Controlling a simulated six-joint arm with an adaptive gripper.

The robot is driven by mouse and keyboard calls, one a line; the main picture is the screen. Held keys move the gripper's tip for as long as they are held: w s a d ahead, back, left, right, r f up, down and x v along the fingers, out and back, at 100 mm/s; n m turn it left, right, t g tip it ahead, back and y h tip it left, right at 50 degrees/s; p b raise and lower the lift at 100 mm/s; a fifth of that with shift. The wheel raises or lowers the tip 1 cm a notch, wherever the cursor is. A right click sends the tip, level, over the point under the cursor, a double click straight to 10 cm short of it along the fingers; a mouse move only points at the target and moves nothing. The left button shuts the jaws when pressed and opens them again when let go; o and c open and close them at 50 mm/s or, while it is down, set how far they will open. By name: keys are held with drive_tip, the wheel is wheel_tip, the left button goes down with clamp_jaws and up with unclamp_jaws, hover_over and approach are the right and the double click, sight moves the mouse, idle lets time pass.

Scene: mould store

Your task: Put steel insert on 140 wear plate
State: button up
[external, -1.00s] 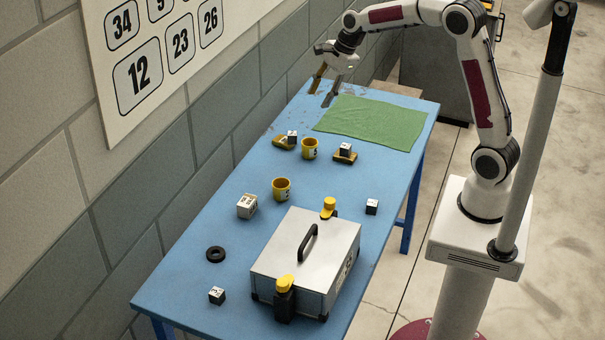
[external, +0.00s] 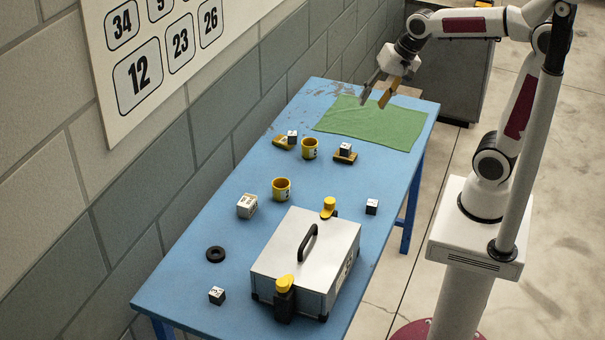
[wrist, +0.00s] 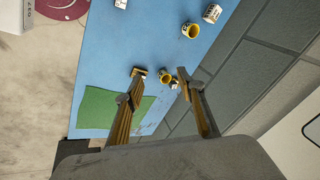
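Two yellow plates lie on the blue table, a left one (external: 281,143) and a right one (external: 341,160). I cannot read which is 140. A small dark cube with a pale top (external: 292,136) is at the left plate, on it or just behind it. A similar cube (external: 345,148) sits on the right plate. More such cubes stand on bare table, at the right edge (external: 372,207) and front left (external: 217,296). I cannot tell which is the steel insert. My gripper (external: 374,104) is open and empty above the green cloth, beyond the plates; its fingers also show in the wrist view (wrist: 154,88).
A yellow cup (external: 310,149) stands between the plates, another (external: 281,189) nearer. A pale block (external: 246,206), a black ring (external: 215,254) and a large metal case (external: 303,255) with yellow-topped clamps are nearer. The green cloth (external: 372,122) lies flat at the far end.

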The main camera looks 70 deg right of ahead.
drive_tip(key=s+a+f+n, duration=0.2)
drive_tip(key=s+f+n, duration=0.1)
drive_tip(key=s+n, duration=0.7)
drive_tip(key=s, duration=0.4)
drive_tip(key=shift+t+h, duration=0.3)
drive_tip(key=shift+t, duration=0.1)
idle(0.9)
drive_tip(key=shift+c, duration=1.1)
drive_tip(key=shift+r, duration=0.1)
